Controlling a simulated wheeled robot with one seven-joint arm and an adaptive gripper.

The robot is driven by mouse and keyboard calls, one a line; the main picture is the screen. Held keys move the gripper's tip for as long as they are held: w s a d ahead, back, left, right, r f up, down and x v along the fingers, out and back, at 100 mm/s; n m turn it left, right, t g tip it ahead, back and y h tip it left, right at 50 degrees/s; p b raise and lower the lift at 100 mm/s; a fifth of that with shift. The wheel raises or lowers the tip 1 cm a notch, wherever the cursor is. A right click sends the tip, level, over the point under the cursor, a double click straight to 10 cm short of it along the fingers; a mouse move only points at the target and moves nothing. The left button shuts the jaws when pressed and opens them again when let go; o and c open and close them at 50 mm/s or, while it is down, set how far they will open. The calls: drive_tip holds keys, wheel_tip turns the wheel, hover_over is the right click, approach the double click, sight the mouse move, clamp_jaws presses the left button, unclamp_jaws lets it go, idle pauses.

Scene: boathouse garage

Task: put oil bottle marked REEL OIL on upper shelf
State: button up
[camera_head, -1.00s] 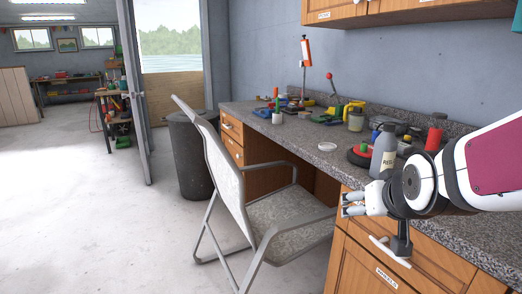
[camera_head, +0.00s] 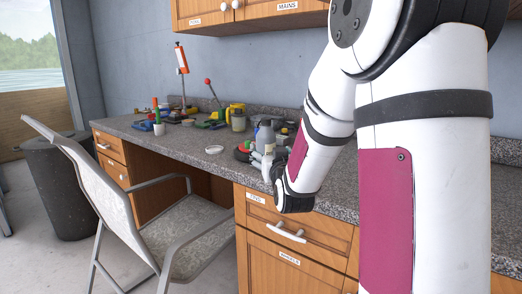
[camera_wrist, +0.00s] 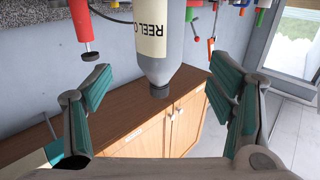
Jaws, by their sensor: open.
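The grey REEL OIL bottle (camera_head: 265,137) stands upright on the granite counter (camera_head: 218,136), partly hidden by my gripper and arm. The wrist view appears upside down: the bottle (camera_wrist: 172,65) shows its cream label reading "REEL O" and its dark cap points down in the picture. My gripper (camera_head: 268,168) is beside the bottle at the counter's front edge. In the wrist view my gripper (camera_wrist: 165,100) has its teal-padded fingers spread wide, with the bottle ahead between them and not gripped. No open upper shelf is clearly visible.
Closed wooden wall cabinets (camera_head: 250,12) hang above the counter. A red-and-green item (camera_head: 243,150), a yellow tool (camera_head: 236,110) and other clutter stand near the bottle. A grey chair (camera_head: 165,215) is at the left front. My arm hides the counter's right part.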

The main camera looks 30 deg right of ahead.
sight(266, 142)
drive_tip(key=b+x, duration=0.1)
drive_tip(key=x, duration=0.8)
drive_tip(key=shift+w+d+f, duration=0.2)
drive_tip(key=shift+c, duration=0.6)
drive_tip(key=c, duration=1.3)
drive_tip(key=shift+c, duration=1.4)
drive_tip(key=shift+r, duration=0.15)
